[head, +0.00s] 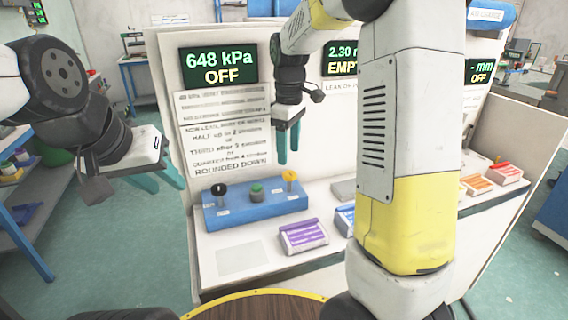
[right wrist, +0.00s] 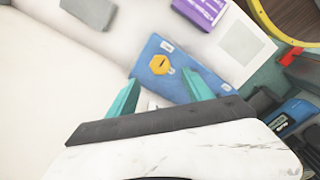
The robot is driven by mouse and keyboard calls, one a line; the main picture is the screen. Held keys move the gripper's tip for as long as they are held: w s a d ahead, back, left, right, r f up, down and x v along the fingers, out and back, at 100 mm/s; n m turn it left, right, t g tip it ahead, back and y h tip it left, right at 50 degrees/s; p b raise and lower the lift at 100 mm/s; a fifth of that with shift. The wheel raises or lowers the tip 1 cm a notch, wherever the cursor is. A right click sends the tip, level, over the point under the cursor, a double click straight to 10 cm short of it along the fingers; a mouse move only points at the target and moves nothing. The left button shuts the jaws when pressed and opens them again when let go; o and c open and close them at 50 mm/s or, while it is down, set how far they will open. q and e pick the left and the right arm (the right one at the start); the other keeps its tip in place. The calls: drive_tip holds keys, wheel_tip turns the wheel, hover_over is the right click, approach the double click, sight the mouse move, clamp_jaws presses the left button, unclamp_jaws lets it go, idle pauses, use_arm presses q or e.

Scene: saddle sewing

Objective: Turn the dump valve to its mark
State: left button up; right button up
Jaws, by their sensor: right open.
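A blue valve block (head: 240,213) sits on the white bench ledge. It carries a black knob (head: 219,190) at left, a green button (head: 257,191) in the middle and a yellow knob (head: 289,176) at right. The labels are too small to read, so I cannot tell which is the dump valve or see its mark. My right gripper (head: 288,146) is open and empty above the yellow knob, apart from it. In the right wrist view the yellow knob (right wrist: 160,64) shows beyond the teal fingers (right wrist: 160,92). My left gripper (head: 158,178) is open and empty, left of the bench.
A display (head: 219,65) reads 648 kPa OFF above a printed instruction sheet (head: 224,130). A purple packet-like block (head: 303,235) lies right of the valve block, with a grey block (head: 343,190) behind it. A bare pale square (head: 237,261) is in front. My right arm hides much of the bench.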

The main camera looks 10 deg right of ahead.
sight(289, 172)
wheel_tip(289, 172, down, 7)
drive_tip(key=shift+r, duration=0.15)
clamp_jaws()
idle(0.4)
